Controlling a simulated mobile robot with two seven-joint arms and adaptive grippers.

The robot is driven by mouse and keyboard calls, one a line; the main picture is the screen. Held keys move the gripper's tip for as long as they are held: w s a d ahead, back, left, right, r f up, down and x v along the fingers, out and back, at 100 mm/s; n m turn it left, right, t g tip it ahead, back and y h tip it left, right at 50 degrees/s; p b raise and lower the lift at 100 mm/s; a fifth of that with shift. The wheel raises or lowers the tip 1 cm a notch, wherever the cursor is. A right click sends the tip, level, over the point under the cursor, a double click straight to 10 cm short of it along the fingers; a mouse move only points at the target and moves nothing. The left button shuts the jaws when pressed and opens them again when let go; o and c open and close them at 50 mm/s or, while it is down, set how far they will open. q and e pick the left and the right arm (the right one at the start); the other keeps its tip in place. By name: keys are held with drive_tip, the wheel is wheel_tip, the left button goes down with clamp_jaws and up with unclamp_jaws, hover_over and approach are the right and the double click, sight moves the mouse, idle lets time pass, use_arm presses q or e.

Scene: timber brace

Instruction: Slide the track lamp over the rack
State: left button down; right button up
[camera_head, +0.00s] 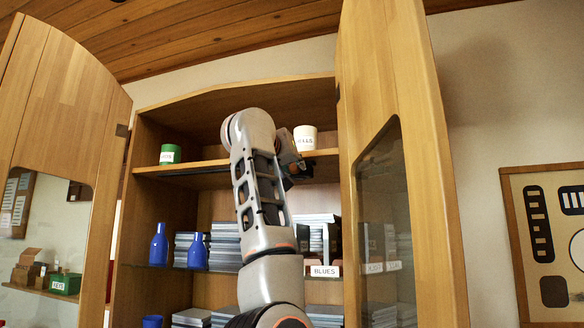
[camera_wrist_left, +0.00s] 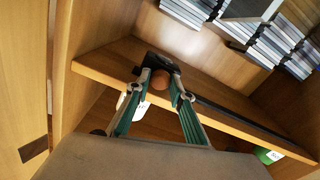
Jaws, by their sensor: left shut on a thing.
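The track lamp (camera_wrist_left: 158,65), a dark fitting with a round brown knob, sits at the end of a dark rail (camera_wrist_left: 230,115) along the shelf. In the left wrist view my left gripper (camera_wrist_left: 160,82) has its green fingers on both sides of the knob, shut on the lamp. In the head view this gripper (camera_head: 297,168) is at the right end of the upper shelf, partly hidden by my arm. Stacks of thin cases (camera_head: 225,243) stand on the shelf below; which part is the rack, I cannot tell. My right gripper is out of view.
A white cup (camera_head: 305,138) stands on the upper shelf close to my gripper. A green can (camera_head: 170,154) is at its left end. Blue bottles (camera_head: 159,245) stand below. The open right door (camera_head: 400,100) is close to my arm; the left door (camera_head: 60,100) is open too.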

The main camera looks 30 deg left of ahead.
use_arm(q)
drive_tip(key=shift+d, duration=0.2)
drive_tip(key=c, duration=1.8)
unclamp_jaws()
drive_tip(key=shift+o, duration=0.2)
drive_tip(key=shift+d, duration=0.15)
drive_tip(key=shift+s, duration=0.2)
drive_tip(key=v, duration=0.7)
drive_tip(key=shift+f, duration=0.1)
